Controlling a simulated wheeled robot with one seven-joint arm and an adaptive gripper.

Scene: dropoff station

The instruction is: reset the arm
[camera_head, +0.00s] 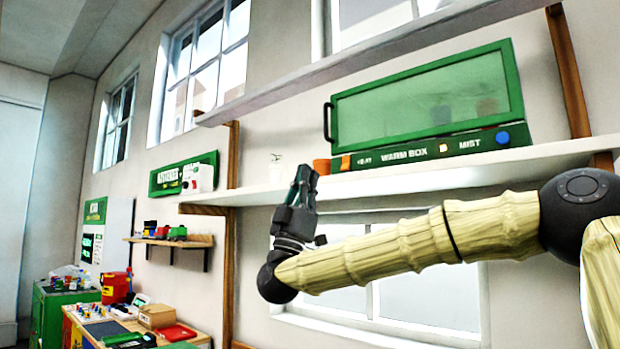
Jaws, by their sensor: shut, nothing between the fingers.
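My gripper (303,186) is in the middle of the head view, pointing up at the end of my outstretched arm. Its fingers are together, with nothing held between them. I cannot tell how far the gripper is from the shelf. My arm, covered in a pale ribbed sleeve, runs from the right edge across the window below the shelf.
A green warm box (428,103) stands on the shelf at right, under a higher shelf (340,69). At lower left are a workbench with a cardboard box (157,316) and a red tray (174,333), a green cabinet (50,310), and a small wooden shelf (170,241) holding toys.

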